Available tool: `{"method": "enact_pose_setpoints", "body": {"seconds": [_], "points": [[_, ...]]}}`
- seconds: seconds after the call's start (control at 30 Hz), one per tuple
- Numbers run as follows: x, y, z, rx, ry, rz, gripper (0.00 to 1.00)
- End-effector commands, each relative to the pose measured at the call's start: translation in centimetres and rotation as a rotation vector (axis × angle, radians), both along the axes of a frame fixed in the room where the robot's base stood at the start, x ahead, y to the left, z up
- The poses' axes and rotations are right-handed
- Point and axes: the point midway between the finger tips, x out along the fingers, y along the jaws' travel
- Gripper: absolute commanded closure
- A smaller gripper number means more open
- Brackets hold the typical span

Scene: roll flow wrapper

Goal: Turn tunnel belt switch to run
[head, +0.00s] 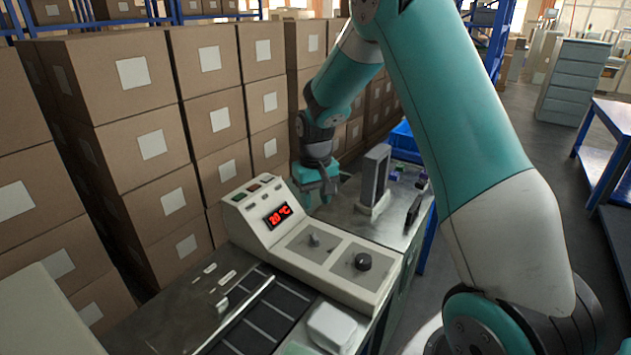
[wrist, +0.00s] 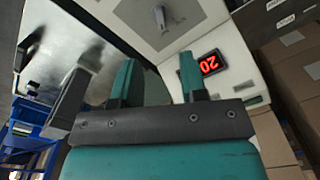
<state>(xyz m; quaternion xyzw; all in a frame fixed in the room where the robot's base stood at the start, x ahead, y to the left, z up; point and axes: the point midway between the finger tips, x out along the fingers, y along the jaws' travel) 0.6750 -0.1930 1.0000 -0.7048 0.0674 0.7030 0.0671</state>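The cream control panel (head: 330,268) stands on the machine's metal top. It carries a small grey lever switch (head: 314,240) on a square plate, likely the tunnel belt switch; its labels are too small to read. The switch also shows at the top of the wrist view (wrist: 163,18), ahead of my fingers. A round black knob (head: 363,261) sits to its right in the head view. My gripper (head: 317,195) is behind the panel's far edge, apart from the switch. In the wrist view its two teal fingers (wrist: 157,75) are spread, with nothing between them.
A red display (head: 277,216) reads 20 °C, close to my right finger in the wrist view. A grey upright block (head: 375,175) stands on the metal top right of my gripper. Stacked cartons (head: 150,145) line the left. A dark slatted belt (head: 262,318) lies in front.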

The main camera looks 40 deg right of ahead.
Motion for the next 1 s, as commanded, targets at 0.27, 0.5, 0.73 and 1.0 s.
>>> {"method": "enact_pose_setpoints", "body": {"seconds": [0.27,0.5,0.73,1.0], "points": [[0.1,0.0,4.8,0.0,-0.002,0.0,0.61],[0.0,0.0,5.7,0.0,0.001,0.0,0.61],[0.0,0.0,5.7,0.0,0.001,0.0,0.61],[-0.1,0.3,5.9,0.003,-0.003,0.008,0.61]]}}
